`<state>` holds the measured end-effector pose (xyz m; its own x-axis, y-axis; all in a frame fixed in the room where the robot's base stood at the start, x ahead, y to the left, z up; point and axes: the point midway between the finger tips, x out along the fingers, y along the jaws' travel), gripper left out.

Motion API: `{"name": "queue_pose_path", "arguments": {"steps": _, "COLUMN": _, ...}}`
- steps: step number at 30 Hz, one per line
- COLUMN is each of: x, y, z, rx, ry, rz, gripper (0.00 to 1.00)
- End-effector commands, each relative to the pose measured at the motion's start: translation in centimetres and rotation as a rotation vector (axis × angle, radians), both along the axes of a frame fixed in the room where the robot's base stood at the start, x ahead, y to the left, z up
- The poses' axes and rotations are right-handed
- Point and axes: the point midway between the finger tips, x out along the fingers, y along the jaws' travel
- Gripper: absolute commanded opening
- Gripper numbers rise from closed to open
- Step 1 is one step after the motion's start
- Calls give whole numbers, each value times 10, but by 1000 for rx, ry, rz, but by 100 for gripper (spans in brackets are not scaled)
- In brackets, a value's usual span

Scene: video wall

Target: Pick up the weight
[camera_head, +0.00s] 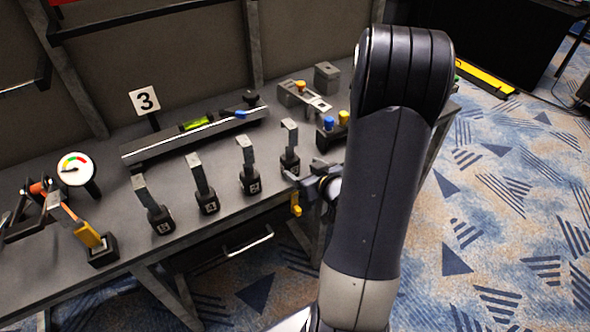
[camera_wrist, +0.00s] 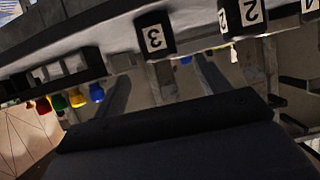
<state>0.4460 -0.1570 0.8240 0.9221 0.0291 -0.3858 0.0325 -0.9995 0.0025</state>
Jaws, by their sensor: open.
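Several black blocks with upright grey metal handles stand in a row along the bench's front edge, labelled with white numbers. In the head view they include block 5 (camera_head: 160,219), block 4 (camera_head: 208,200), block 2 (camera_head: 250,181) and, at the right end, a block (camera_head: 290,161) partly behind my gripper. My gripper (camera_head: 308,186) is open, close to that right-end block and in front of the bench edge; my arm hides part of it. In the wrist view, block 3 (camera_wrist: 154,36) is near the centre with its handle pointing down the picture. I cannot tell whether the jaws touch it.
The bench (camera_head: 232,212) also holds a dial gauge (camera_head: 75,170), a long rail with a green level (camera_head: 196,123), a block with a yellow handle (camera_head: 90,236), and blue and yellow knobs (camera_head: 328,123). Patterned carpet lies right.

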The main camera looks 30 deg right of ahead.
Motion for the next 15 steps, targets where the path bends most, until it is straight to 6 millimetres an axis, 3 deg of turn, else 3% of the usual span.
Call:
{"name": "queue_pose_path", "arguments": {"steps": 9, "x": 41, "y": 2, "z": -18, "rx": 3, "ry": -4, "rz": 5, "gripper": 71}}
{"name": "queue_pose_path", "arguments": {"steps": 15, "x": 54, "y": 2, "z": -24, "rx": 3, "ry": -3, "rz": 3, "gripper": 71}}
